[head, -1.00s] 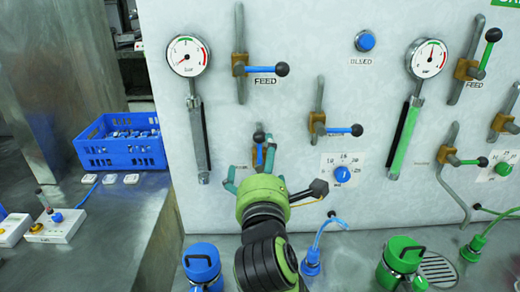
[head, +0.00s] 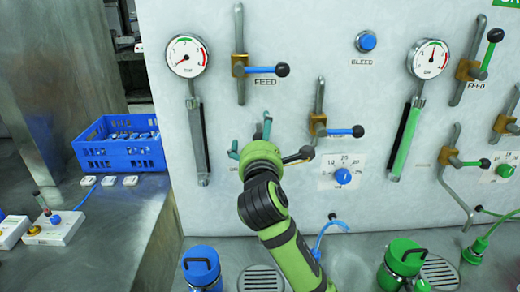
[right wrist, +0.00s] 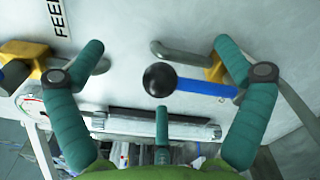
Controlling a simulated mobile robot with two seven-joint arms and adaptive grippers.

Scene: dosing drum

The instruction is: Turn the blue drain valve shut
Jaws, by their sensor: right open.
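The blue drain valve is hidden behind my right gripper (head: 252,138) in the head view. In the right wrist view, the drain valve's blue lever (right wrist: 205,88) ends in a black ball knob (right wrist: 160,80). The lever lies roughly along its grey pipe, and its brass body is partly covered by one finger. My right gripper (right wrist: 162,68) is open, with teal fingers on either side of the knob. The knob appears apart from the fingers; whether the lever's far end touches one, I cannot tell. My left gripper is not in view.
The blue FEED valve (head: 262,69) is above my gripper, and another blue-lever valve (head: 340,131) is to the right. A sight tube (head: 200,140) runs down at left. A blue dial (head: 343,176), blue canister (head: 202,266) and green canister (head: 404,262) are nearby.

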